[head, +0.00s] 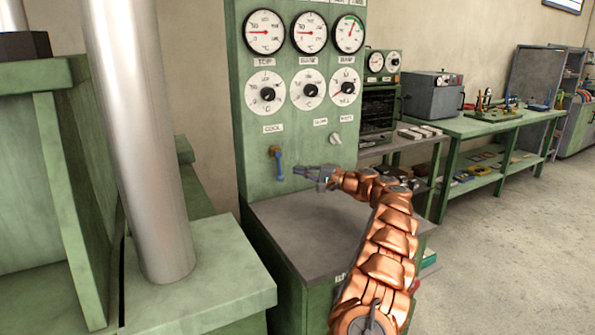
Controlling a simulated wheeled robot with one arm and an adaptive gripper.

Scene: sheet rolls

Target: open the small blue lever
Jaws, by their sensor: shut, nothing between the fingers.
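The small blue lever (280,166) hangs down from a brass fitting (275,150) on the front of the green control panel (245,210). It looks close to vertical. My gripper (298,171) is shut and empty. Its fingertips point left, a little to the right of the lever's lower part. A gap shows between the fingertips and the lever in the head view. How far the fingertips are from the panel face is hard to tell.
Above the lever are several gauges (308,32) and dials (307,90). A white knob (336,138) sits right of the lever. A grey ledge (310,240) lies below. A metal cylinder (140,130) stands left. A green workbench (470,125) stands back right.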

